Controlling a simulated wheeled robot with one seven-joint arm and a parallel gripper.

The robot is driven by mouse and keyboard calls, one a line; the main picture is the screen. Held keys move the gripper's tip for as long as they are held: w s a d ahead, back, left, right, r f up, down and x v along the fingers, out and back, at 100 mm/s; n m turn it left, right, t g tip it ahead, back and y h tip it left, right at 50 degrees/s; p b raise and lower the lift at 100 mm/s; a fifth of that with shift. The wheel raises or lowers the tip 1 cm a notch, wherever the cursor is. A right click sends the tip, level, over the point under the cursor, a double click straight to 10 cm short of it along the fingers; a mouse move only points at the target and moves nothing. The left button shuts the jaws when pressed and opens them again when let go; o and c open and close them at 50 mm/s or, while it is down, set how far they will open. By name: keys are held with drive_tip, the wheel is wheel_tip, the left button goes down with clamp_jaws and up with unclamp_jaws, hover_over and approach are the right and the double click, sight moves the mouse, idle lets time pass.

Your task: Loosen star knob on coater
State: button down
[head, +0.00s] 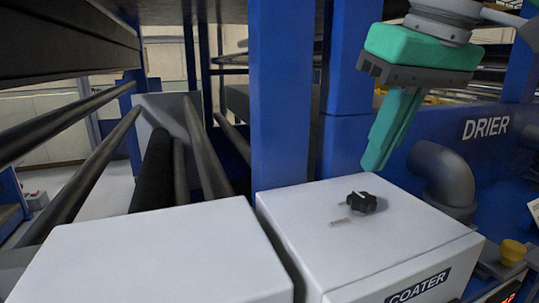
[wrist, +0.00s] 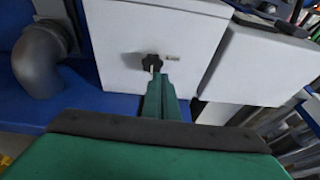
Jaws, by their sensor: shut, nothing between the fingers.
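My green gripper (head: 373,166) is shut and empty, pointing down above the coater top, just above the knob in the head view. In the wrist view the shut fingertips (wrist: 158,76) lie just below the knob (wrist: 152,62) and slightly overlap its lower edge. I cannot tell whether they touch it.
A second white box (head: 150,255) stands to the left, with a narrow gap between. A blue post (head: 282,95) rises behind the boxes. A grey elbow pipe (head: 443,175) stands right of the knob, before the blue DRIER panel (head: 490,130). Dark rollers (head: 205,150) run at left.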

sight(361, 205)
drive_tip(key=shift+g+h, duration=0.4)
drive_tip(key=shift+s+d+f, duration=0.1)
drive_tip(key=shift+s+f, duration=0.1)
drive_tip(key=shift+f, duration=0.95)
drive_tip(key=shift+s+a+f, duration=0.1)
drive_tip(key=shift+s+f, duration=0.1)
drive_tip(key=shift+f, duration=0.9)
drive_tip(key=shift+s+d+f, duration=0.1)
drive_tip(key=shift+s+f, duration=0.1)
drive_tip(key=shift+f, duration=0.95)
drive_tip(key=shift+w, duration=0.15)
drive_tip(key=shift+d, duration=0.55)
drive_tip(key=shift+w+d, duration=0.15)
drive_tip(key=shift+d, duration=0.25)
drive_tip(key=shift+w+d, duration=0.4)
drive_tip(key=shift+d, duration=0.05)
drive_tip(key=shift+s+d, duration=0.1)
